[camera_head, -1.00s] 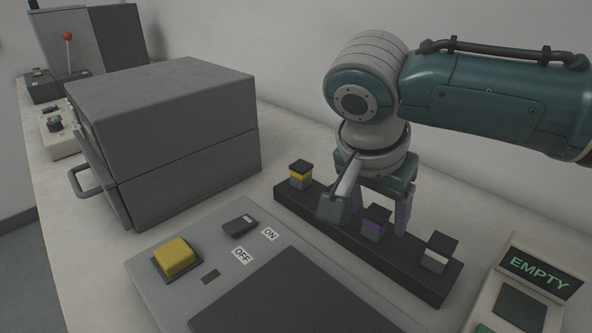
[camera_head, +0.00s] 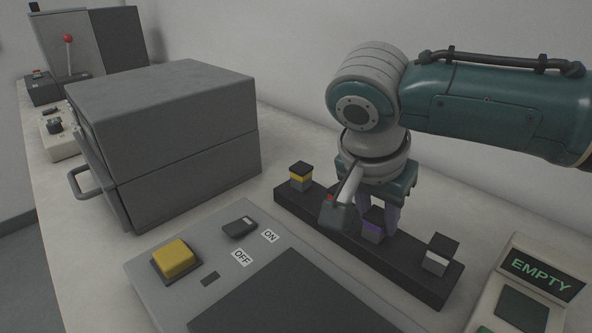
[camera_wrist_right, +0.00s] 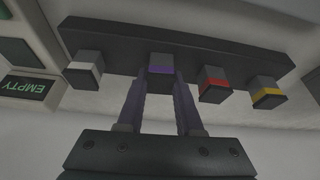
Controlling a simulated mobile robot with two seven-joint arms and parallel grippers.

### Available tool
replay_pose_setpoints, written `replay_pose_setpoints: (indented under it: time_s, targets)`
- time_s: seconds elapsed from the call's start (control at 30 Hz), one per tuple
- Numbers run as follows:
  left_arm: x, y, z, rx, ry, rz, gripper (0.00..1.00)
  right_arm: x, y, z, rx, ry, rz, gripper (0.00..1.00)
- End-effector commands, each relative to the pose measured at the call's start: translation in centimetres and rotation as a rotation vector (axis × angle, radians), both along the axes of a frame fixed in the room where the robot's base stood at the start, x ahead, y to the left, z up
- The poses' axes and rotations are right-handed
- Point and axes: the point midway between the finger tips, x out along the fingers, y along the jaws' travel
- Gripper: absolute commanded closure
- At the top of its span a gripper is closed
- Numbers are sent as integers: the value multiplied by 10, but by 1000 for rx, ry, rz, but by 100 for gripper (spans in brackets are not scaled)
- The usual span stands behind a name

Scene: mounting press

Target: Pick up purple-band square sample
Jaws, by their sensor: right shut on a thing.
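The purple-band square sample (camera_head: 372,230) is a small dark and grey block with a purple band. It stands upright in the long dark rack (camera_head: 410,270), and it also shows in the right wrist view (camera_wrist_right: 162,64). My right gripper (camera_head: 383,216) comes down from above and is shut on this sample; its purple fingers show on both sides of the block in the right wrist view (camera_wrist_right: 161,76). In the head view, the gripper and its camera partly hide the sample. My left gripper is not in view.
The rack also holds a yellow-band sample (camera_head: 300,176), a red-band sample (camera_wrist_right: 214,84) and a white-band sample (camera_head: 439,255). A grey box-shaped machine (camera_head: 165,130) stands left. A control panel (camera_head: 225,285) lies in front; an "EMPTY" display (camera_head: 541,275) is at right.

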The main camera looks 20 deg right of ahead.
Motion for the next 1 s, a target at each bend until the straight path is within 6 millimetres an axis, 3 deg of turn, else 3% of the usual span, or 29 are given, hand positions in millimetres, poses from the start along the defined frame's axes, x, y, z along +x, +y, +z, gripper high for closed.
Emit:
replay_pose_setpoints:
  time_s: [0.5,0.67,0.87,1.0]
  targets:
    - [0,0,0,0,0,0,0,0,0,1,0,-1,0,100]
    - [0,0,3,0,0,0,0,1,0,10,1,-3,0,100]
    - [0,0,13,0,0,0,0,1,0,46,1,-5,1,100]
    - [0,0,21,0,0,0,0,2,0,88,2,-7,1,100]
